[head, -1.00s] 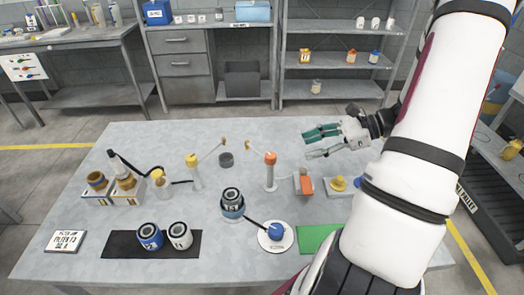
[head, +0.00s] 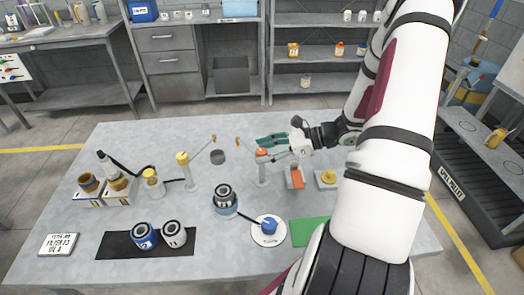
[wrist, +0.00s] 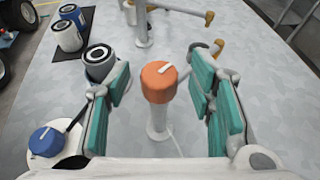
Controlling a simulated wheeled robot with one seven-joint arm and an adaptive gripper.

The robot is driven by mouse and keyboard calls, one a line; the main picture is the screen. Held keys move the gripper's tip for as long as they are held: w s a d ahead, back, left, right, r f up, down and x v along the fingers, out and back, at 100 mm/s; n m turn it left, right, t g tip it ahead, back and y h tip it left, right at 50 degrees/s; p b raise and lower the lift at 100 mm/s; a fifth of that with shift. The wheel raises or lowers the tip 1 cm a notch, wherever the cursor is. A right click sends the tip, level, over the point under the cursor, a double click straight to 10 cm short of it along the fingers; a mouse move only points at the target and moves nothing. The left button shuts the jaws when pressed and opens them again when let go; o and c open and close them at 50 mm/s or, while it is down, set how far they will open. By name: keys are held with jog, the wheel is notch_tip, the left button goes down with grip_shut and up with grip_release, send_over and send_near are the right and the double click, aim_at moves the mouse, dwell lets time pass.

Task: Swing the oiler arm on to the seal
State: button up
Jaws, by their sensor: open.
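An orange-capped post (head: 262,172) stands near the middle of the table, its thin arm reaching back left to a brass tip (head: 238,141). A yellow-capped post (head: 187,172) stands to its left, with a similar arm. A dark grey round piece (head: 218,157), perhaps the seal, lies between them, apart from both tips. My gripper (head: 268,147) is open at the orange cap. In the wrist view the orange cap (wrist: 159,80) sits between the teal finger pads, with gaps on both sides. The cap's arm is partly hidden by the right finger there.
A labelled can (head: 225,197) and a blue knob on a white disc (head: 269,228) stand in front of the posts. Two cans (head: 174,234) stand on a black mat at front left.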

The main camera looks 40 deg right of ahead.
jog(key=shift+w+a+f, duration=0.25)
jog(key=shift+w+a, duration=0.15)
jog(key=shift+a, duration=0.05)
